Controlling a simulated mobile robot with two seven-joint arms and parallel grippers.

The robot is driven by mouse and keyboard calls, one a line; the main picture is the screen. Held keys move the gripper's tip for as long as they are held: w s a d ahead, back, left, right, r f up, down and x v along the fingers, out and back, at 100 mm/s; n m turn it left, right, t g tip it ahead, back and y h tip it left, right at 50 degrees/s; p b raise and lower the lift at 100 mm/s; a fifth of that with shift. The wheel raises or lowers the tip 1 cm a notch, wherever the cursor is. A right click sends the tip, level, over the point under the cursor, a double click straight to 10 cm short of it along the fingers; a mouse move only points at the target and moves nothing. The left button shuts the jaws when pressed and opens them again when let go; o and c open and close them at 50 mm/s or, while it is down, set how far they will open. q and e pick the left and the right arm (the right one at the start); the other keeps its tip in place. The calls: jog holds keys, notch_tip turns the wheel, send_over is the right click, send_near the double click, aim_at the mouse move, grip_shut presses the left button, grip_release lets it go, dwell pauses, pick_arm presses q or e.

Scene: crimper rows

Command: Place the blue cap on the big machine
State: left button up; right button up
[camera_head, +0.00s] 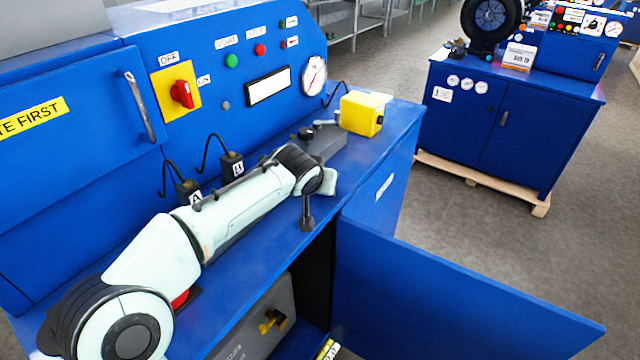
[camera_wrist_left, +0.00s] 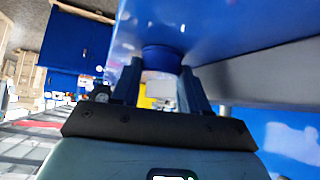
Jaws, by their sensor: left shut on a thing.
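The big blue machine (camera_head: 225,105) fills the left and middle of the head view, with a sloped control panel above a blue ledge. My left arm reaches in over that ledge. In the left wrist view my left gripper (camera_wrist_left: 160,78) has its two dark fingers closed around the blue cap (camera_wrist_left: 162,57), which shows between the fingertips against a blue surface. I cannot tell whether the cap touches that surface. In the head view the cap does not show and the fingers cannot be made out beyond my wrist. My right gripper is not in view.
A yellow box (camera_head: 362,113) and a grey fitting (camera_head: 322,143) stand at the right end of the ledge. Two black blocks marked A and B (camera_head: 232,165) sit behind my arm. An open blue door (camera_head: 450,290) juts out at the lower right. Another machine (camera_head: 510,120) stands behind.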

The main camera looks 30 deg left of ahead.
pick_arm(q)
jog(key=o, duration=0.6)
jog(key=shift+f, duration=0.15)
jog(key=o, duration=0.4)
jog(key=shift+s+r, duration=0.15)
jog(key=shift+r, duration=0.35)
jog(key=v, duration=1.1)
jog(key=shift+s+d, duration=0.15)
